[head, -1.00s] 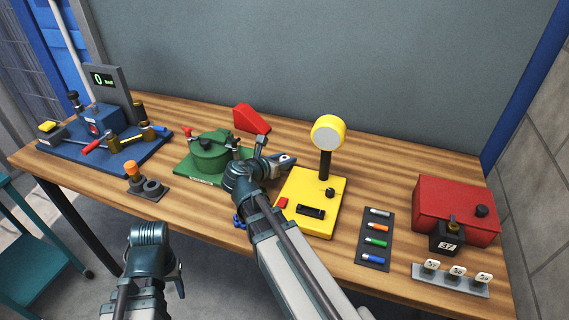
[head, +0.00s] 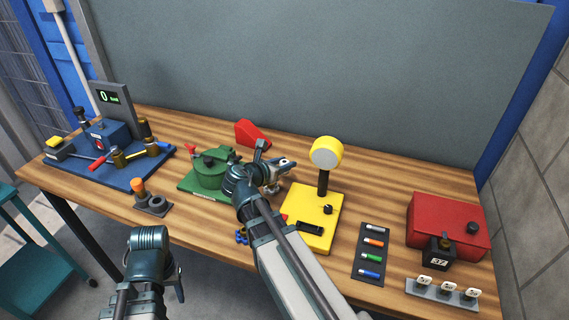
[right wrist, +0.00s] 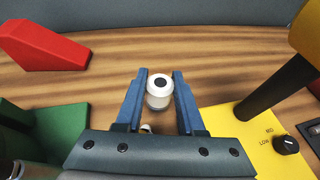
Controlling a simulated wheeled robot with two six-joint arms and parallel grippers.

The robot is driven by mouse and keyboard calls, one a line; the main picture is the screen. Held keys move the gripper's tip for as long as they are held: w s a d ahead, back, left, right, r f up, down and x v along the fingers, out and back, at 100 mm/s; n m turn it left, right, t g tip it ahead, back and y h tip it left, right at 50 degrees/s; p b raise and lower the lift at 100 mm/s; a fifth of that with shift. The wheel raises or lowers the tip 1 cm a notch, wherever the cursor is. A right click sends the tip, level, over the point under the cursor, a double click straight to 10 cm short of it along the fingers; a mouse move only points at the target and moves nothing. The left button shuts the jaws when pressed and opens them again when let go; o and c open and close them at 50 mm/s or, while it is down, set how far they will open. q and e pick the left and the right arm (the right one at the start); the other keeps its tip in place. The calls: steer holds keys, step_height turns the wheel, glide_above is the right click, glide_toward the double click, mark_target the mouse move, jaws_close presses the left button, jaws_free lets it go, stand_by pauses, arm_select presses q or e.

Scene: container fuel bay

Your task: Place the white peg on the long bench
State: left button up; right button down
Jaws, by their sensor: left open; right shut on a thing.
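My right gripper (head: 281,164) is over the long wooden bench (head: 410,190), between the green device and the yellow stand. In the right wrist view its two blue fingers (right wrist: 160,92) are shut on the white peg (right wrist: 158,101), which has a dark round spot on its end. Bare bench wood shows beyond the peg. I cannot tell whether the peg touches the bench. My left gripper (head: 152,262) is low in front of the bench, and its fingers are mostly hidden by its own wrist.
The green device (head: 208,177) and yellow stand (head: 310,203) flank the right gripper. A red wedge (head: 252,134) lies behind. A black tray (head: 371,252) with colored pieces and a red box (head: 448,225) stand right. Bare wood is free behind the yellow stand.

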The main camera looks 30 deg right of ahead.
mark_target(285, 161)
step_height(285, 161, up, 5)
steer(key=p, duration=0.3)
steer(key=shift+p, duration=0.35)
steer(key=shift+r, duration=0.1)
